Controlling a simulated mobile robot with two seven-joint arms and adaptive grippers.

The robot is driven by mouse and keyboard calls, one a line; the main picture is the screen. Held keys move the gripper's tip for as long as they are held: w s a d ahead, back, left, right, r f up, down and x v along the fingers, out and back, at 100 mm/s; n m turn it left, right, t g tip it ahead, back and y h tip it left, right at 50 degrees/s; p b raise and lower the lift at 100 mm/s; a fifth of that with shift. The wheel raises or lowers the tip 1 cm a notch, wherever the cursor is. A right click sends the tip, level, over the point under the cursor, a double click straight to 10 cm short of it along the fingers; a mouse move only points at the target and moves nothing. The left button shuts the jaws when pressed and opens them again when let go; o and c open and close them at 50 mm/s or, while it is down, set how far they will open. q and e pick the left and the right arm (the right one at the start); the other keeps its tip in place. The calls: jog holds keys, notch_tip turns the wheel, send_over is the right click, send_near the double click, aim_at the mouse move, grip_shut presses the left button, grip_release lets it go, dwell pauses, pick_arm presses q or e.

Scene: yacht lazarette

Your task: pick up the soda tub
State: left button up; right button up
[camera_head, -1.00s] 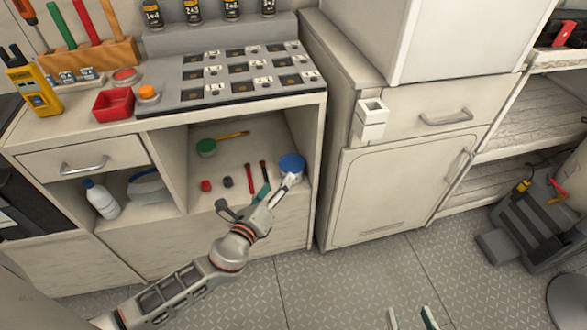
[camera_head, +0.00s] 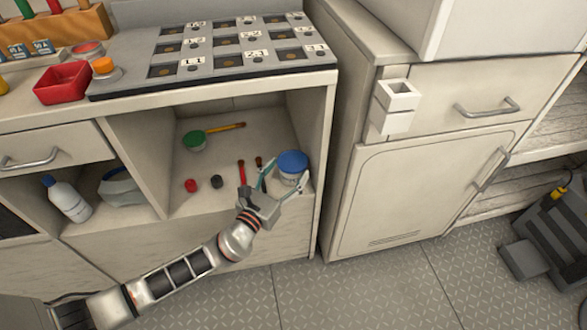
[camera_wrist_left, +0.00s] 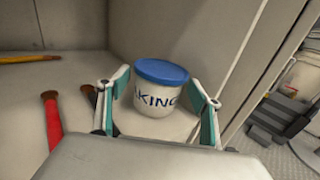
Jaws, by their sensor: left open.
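The soda tub (camera_head: 292,167) is a white tub with a blue lid, upright on the floor of the open cubby near its right wall. In the left wrist view the tub (camera_wrist_left: 159,92) shows dark letters reading "KING" on its front. My left gripper (camera_head: 284,180) is open at the cubby's front. In the left wrist view its two teal fingers (camera_wrist_left: 160,107) stand on either side of the tub; whether either touches it I cannot tell. My right gripper does not show in the current views.
Red-handled brush (camera_head: 241,171) and a dark brush lie just left of the tub. The cubby's right wall (camera_head: 316,150) is close beside the tub.

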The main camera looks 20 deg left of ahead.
pick_arm(q)
jog(key=shift+w+d+f, duration=0.1)
jog(key=shift+w+d, duration=0.05)
jog(key=shift+w, duration=0.75)
jog(key=c, duration=1.2)
jog(key=shift+r, duration=0.2)
